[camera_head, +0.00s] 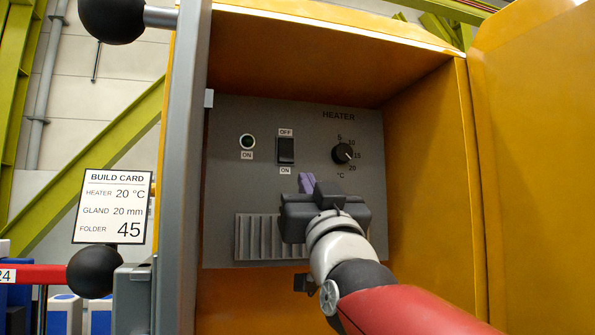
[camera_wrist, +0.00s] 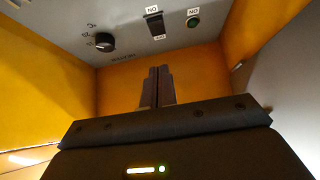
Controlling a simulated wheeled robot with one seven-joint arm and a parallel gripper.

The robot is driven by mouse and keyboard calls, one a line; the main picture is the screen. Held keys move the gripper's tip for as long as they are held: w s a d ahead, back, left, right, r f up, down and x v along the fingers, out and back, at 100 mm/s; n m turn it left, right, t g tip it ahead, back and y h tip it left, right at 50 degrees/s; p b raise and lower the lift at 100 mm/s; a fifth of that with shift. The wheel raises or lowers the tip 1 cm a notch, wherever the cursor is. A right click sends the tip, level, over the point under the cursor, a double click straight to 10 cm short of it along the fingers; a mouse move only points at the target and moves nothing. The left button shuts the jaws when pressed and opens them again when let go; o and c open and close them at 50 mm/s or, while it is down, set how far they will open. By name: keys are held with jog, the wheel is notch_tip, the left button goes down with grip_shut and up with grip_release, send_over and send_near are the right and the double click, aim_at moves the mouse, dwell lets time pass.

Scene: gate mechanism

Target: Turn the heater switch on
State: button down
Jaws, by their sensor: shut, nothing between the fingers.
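The heater switch (camera_head: 286,150) is a black rocker on the grey heater panel (camera_head: 225,185), with OFF printed above it and ON below. I cannot tell which way it is tipped. In the wrist view the switch (camera_wrist: 155,24) shows upside down, beyond my fingertips. A round indicator lamp (camera_head: 247,141) sits left of it, dark with a faint green tint; it also shows in the wrist view (camera_wrist: 193,22). My gripper (camera_head: 307,180) is shut and empty, below and slightly right of the switch, apparently clear of it. Its closed fingers (camera_wrist: 159,70) point up toward the panel in the wrist view.
A black temperature dial (camera_head: 342,153) is right of the switch. A ribbed vent (camera_head: 255,238) lies below, partly behind my gripper. Yellow cabinet walls (camera_head: 425,150) enclose the panel. A grey post (camera_head: 183,170) stands at left, beside a build card (camera_head: 113,206).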

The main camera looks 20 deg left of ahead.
aim_at(286, 155)
jog(key=p+x, duration=0.1)
jog(key=x, duration=0.3)
jog(key=f+p+x, duration=0.1)
jog(key=p+x, duration=0.1)
jog(key=x, duration=0.2)
jog(key=w+p+x, duration=0.1)
jog(key=p+x, duration=0.1)
jog(key=x, duration=0.2)
jog(key=shift+w+a+f, duration=0.15)
jog(key=shift+a+f, duration=0.15)
jog(key=shift+a, duration=0.05)
jog(key=shift+w+a+f, duration=0.1)
jog(key=shift+w+a, duration=0.2)
jog(key=shift+w, duration=0.1)
